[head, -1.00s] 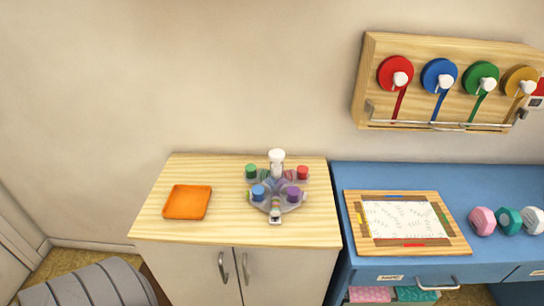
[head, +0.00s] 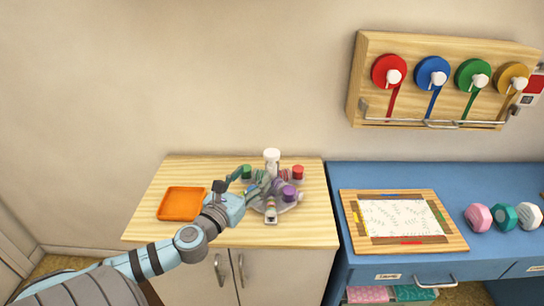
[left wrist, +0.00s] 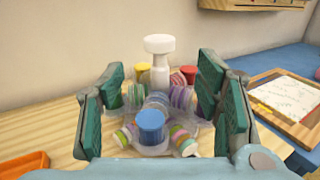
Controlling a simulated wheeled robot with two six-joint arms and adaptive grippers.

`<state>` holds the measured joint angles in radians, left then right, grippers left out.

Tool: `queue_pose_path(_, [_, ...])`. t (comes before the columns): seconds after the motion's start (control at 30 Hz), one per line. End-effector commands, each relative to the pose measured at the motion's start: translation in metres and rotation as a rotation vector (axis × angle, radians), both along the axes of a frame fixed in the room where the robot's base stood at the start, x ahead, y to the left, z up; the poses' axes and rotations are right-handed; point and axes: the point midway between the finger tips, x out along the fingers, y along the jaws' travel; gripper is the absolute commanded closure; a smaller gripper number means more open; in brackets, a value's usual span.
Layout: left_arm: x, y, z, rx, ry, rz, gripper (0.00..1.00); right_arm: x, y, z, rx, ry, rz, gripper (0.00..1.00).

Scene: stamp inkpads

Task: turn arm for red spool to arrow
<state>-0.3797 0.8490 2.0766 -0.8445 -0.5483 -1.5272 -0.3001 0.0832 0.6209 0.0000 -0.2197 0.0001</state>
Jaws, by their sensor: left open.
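A carousel with a clear base (head: 289,208) and several capped spools stands on the wooden cabinet top around a white post (head: 272,160). The red-capped spool (head: 298,172) is at its back right; in the left wrist view the red cap (left wrist: 189,73) shows right of the post. The purple cap (head: 288,191) is at front right, the green cap (head: 246,171) at back left. A blue cap (left wrist: 150,124) is nearest in the wrist view. My left gripper (head: 254,181) is open at the carousel's left, its two green-padded fingers apart. I cannot make out the arrow.
An orange tray (head: 180,204) lies left of the carousel. On the blue table at right are a framed paper board (head: 352,236) and several hexagonal pieces. A wall rack (head: 400,45) holds ribbon rolls, including a red one (head: 385,68).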

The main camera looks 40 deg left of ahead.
Motion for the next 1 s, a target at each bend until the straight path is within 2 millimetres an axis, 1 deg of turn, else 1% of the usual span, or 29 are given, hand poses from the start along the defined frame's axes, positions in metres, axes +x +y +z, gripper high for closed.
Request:
queue_pose_path(0.1, [0.033,0.006,0.002,-0.013,-0.009,0.006,0.42,0.000,0.001,0.000,0.001,0.001,0.000,0.60])
queue_pose_path(0.2, [0.063,0.011,0.004,-0.017,-0.009,0.005,0.42,-0.001,0.002,0.006,0.003,0.001,-0.001,0.60])
queue_pose_path(0.3, [0.086,0.016,0.003,-0.016,-0.005,0.005,0.42,-0.001,0.004,0.012,0.005,0.001,-0.002,0.60])
queue_pose_path(0.4, [0.103,0.019,0.002,-0.013,-0.003,0.004,0.42,0.000,0.005,0.016,0.006,0.001,-0.002,0.60])
queue_pose_path(0.53, [0.114,0.021,0.001,-0.010,-0.002,0.004,0.42,0.000,0.005,0.018,0.006,0.001,-0.002,0.60])
queue_pose_path(0.8, [0.115,0.021,-0.001,-0.010,-0.002,0.003,0.42,0.000,0.004,0.017,0.005,0.001,-0.002,0.60])
queue_pose_path(0.97, [0.115,0.021,-0.001,-0.010,-0.001,0.003,0.67,0.000,0.003,0.017,0.004,0.001,-0.001,0.60])
queue_pose_path(1.0, [0.115,0.021,-0.001,-0.009,-0.001,0.003,0.74,0.000,0.002,0.017,0.003,0.001,-0.001,0.60])
